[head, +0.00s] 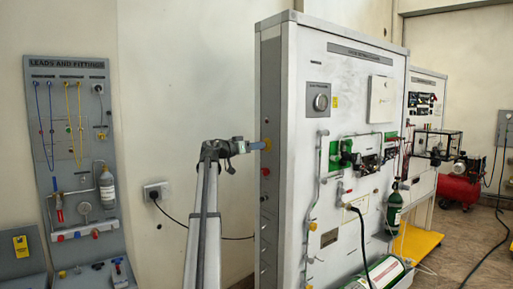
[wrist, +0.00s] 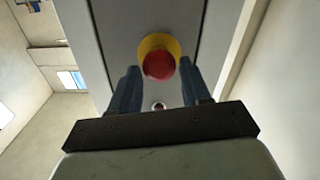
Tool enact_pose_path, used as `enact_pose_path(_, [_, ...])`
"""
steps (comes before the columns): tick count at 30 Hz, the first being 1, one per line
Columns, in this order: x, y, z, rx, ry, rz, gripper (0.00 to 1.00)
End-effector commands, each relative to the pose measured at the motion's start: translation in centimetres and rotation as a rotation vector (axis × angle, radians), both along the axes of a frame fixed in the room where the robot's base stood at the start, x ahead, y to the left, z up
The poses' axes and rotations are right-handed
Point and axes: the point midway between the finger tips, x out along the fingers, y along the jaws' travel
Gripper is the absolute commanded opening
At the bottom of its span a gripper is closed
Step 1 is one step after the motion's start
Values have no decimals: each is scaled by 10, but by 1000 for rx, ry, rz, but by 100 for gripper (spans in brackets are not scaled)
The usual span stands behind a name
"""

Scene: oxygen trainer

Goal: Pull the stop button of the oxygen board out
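The oxygen board (head: 300,100) stands upright right of centre in the head view. Its stop button (wrist: 158,64), a red knob on a yellow round base (wrist: 158,42), is on the board's narrow side panel. In the head view only a bit of yellow (head: 267,143) shows there, at the tip of my gripper (head: 256,146). In the wrist view my gripper (wrist: 160,72) is open, its two blue fingers apart with the tips on either side of the red knob. A gap shows between each finger and the knob. How far the tips reach along the knob is hard to tell.
Below the stop button are a smaller round fitting (wrist: 159,106) and a red one (head: 265,171) on the side panel. A leads-and-fittings panel (head: 85,150) hangs on the left wall.

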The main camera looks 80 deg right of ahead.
Motion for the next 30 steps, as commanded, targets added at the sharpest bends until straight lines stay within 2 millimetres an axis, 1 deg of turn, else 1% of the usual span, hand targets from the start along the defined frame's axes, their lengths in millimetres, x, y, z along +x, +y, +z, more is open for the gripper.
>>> enact_pose_path(1, [-1,0,0,0,0,0,53])
enact_pose_path(6, [-1,0,0,0,0,-1,67])
enact_pose_path(13, [-1,0,0,0,0,-1,67])
enact_pose_path(17, [3,5,0,0,0,0,67])
enact_pose_path(20, [11,13,0,0,0,0,67])
enact_pose_path(30, [58,60,0,-1,1,1,67])
